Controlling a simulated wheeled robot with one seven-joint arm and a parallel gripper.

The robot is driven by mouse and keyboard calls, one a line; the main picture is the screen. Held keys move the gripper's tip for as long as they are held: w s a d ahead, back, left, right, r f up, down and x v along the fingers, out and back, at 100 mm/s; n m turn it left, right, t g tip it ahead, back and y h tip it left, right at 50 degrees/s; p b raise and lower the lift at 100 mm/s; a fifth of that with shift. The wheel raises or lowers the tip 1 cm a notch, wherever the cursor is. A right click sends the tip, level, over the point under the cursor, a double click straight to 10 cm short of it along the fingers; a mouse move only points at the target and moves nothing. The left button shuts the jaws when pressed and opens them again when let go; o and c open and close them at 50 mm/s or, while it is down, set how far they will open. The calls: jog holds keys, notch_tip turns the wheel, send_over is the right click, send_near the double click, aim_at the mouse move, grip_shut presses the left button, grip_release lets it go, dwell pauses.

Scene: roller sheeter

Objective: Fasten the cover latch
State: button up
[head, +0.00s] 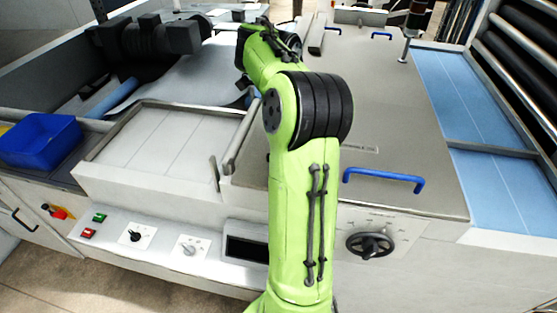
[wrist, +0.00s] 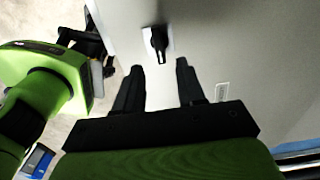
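The cover latch appears to be the small black lever (wrist: 158,42) on a white plate in the wrist view, fixed to a pale grey machine face. My gripper (wrist: 159,68) is open and empty, its two black fingers apart. The lever lies just beyond the fingertips, roughly centred between them, with no contact visible. In the head view the large grey cover (head: 395,115) lies flat and looks closed, with a blue handle (head: 383,180) at its front. My green arm hides my gripper there, and I cannot make out the latch.
A front panel carries a black handwheel (head: 370,245) and knobs (head: 190,246). A blue bin (head: 40,140) stands at the left. Blue sheeting (head: 500,185) lies at the right. A small labelled plate (wrist: 222,91) is right of my fingers in the wrist view.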

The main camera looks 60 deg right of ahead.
notch_tip(320, 180, down, 7)
jog(key=shift+r+b, duration=0.2)
jog(key=shift+b, duration=0.7)
jog(key=shift+r, duration=0.1)
grip_shut()
